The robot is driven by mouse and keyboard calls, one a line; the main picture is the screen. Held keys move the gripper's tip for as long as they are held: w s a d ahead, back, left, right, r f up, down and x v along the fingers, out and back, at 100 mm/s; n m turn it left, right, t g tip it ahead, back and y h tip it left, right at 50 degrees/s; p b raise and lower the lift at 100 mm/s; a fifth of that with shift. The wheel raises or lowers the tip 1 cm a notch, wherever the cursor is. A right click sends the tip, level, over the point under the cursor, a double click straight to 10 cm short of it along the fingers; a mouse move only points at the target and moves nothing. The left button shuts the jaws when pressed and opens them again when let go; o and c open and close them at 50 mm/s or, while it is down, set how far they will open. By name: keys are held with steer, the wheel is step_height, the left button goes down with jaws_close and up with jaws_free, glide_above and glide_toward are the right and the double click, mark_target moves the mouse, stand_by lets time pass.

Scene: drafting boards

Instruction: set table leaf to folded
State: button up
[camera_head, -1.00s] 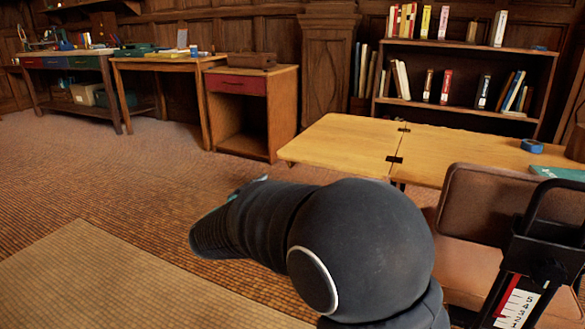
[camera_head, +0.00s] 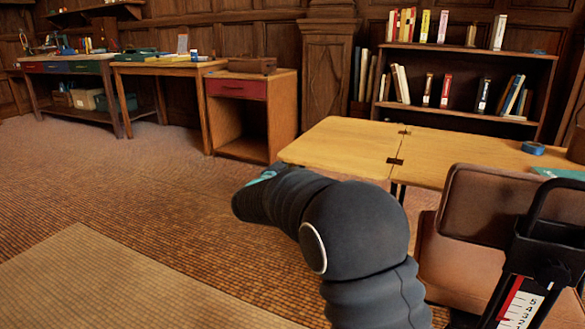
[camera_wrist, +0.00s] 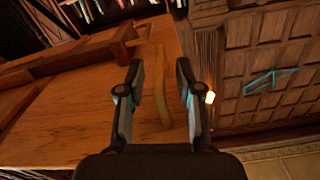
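The table leaf (camera_head: 338,144) is the left part of a light wooden table (camera_head: 462,154) in the head view. It lies flat and level with the top, joined at a seam with dark hinges (camera_head: 395,161). A narrow pale wooden strip (camera_wrist: 162,85) shows between the fingers. I cannot tell whether it is part of the leaf, or whether the fingers touch it.
A brown padded chair (camera_head: 462,262) stands at the table's near side. A blue tape roll (camera_head: 532,148) lies on the table. A cabinet with a red drawer (camera_head: 238,89) stands left of the leaf, and a bookshelf (camera_head: 470,53) behind. The floor at left is open.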

jaws_close()
steer(key=shift+w, duration=0.1)
